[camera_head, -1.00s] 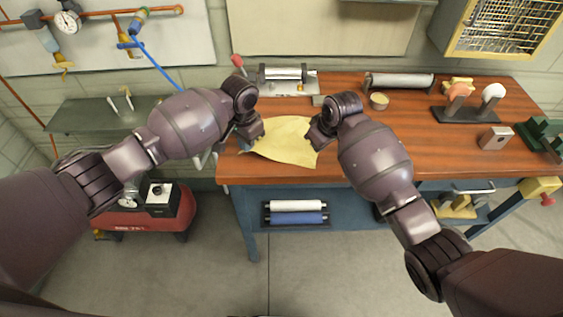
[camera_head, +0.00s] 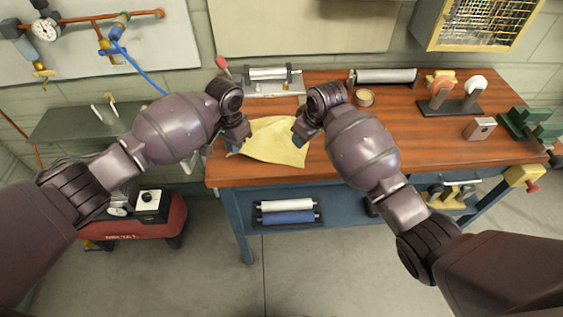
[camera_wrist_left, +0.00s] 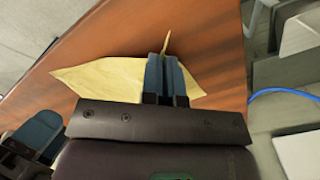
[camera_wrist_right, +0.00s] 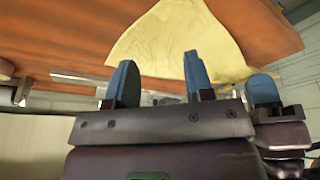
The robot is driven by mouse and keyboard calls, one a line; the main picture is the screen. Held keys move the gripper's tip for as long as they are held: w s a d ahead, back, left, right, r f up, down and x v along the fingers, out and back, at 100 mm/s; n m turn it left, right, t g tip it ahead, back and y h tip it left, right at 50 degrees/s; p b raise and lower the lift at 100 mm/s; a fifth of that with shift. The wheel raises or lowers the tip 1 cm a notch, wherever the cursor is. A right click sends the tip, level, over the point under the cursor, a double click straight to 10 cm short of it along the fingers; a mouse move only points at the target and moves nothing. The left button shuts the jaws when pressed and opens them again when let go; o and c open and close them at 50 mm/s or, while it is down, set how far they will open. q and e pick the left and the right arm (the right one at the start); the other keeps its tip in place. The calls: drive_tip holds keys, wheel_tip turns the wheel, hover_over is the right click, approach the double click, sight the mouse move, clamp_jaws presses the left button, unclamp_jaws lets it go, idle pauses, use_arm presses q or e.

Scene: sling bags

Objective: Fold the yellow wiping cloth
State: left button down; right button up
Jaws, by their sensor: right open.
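The yellow wiping cloth (camera_head: 272,142) lies near the left front of the wooden workbench, slightly wrinkled. It also shows in the left wrist view (camera_wrist_left: 105,80) and the right wrist view (camera_wrist_right: 185,40). My left gripper (camera_head: 236,143) is at the cloth's left edge. In the left wrist view its blue fingers (camera_wrist_left: 165,70) are close together, with a bit of cloth standing up between them. My right gripper (camera_head: 301,137) is by the cloth's right edge. In the right wrist view its fingers (camera_wrist_right: 157,80) are apart with nothing between them, and the cloth lies beyond the tips.
A tape roll (camera_head: 364,97) and a metal roller (camera_head: 385,76) stand behind my right gripper. A roller fixture (camera_head: 270,80) is at the back left. A stand with round pads (camera_head: 450,105) and a metal block (camera_head: 480,129) are on the right. The bench middle is clear.

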wheel_tip(320, 180, up, 5)
drive_tip(key=w+a+n+h, duration=0.1)
drive_tip(key=w+a+n, duration=0.1)
drive_tip(key=w, duration=0.1)
drive_tip(key=m+g+h, duration=0.1)
drive_tip(key=m+g, duration=0.2)
approach(294, 162)
drive_tip(key=shift+m, duration=0.3)
drive_tip(key=shift+a+f, duration=0.1)
drive_tip(key=shift+f, duration=3.6)
drive_tip(key=shift+f, duration=0.1)
drive_tip(key=shift+c, duration=0.5)
drive_tip(key=shift+s, duration=0.1)
clamp_jaws()
drive_tip(key=shift+r, duration=2.55)
